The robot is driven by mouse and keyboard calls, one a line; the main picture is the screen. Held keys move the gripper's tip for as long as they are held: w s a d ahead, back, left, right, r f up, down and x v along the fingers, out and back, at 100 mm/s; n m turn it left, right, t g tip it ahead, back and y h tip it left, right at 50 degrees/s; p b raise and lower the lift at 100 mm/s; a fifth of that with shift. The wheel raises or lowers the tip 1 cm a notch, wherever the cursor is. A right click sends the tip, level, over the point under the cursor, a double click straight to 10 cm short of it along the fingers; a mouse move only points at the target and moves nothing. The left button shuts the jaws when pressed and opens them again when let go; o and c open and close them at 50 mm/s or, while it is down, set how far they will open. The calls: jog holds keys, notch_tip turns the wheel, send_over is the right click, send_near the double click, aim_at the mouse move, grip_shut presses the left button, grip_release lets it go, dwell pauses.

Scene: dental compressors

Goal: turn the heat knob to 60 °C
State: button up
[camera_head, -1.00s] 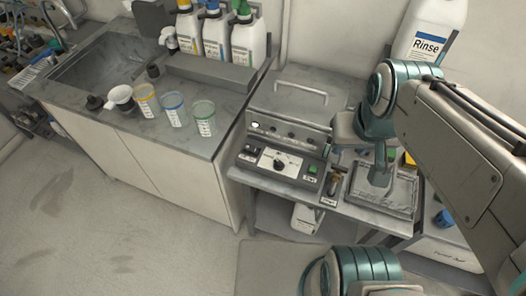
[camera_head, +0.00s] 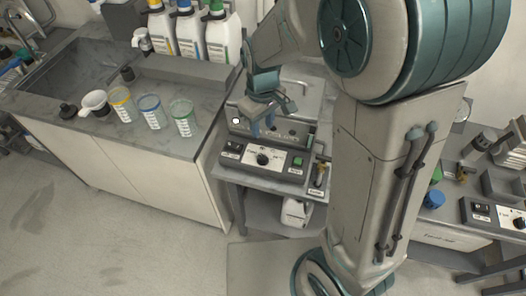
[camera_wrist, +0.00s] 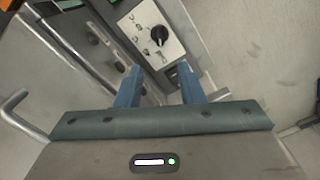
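A black rotary knob (camera_head: 263,158) sits on a white dial plate on the front of a grey control box on the side table. It also shows in the wrist view (camera_wrist: 159,35), ahead of my fingertips; its scale is too small to read. My gripper (camera_head: 263,128) is above and behind the control box, in front of the metal unit. In the wrist view my gripper (camera_wrist: 160,82) has its two blue fingers apart with nothing between them. The fingers do not touch the knob.
A green switch (camera_head: 298,161) and a black switch (camera_head: 233,147) flank the dial. A silver-handled unit with small knobs stands behind. Cups, including a green-banded one (camera_head: 183,118), stand on the left counter. Another knob panel (camera_head: 497,216) is at far right.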

aim_at(263, 157)
notch_tip(263, 157, down, 13)
jog(key=shift+f+p, duration=0.15)
jog(key=shift+p, duration=0.15)
grip_shut()
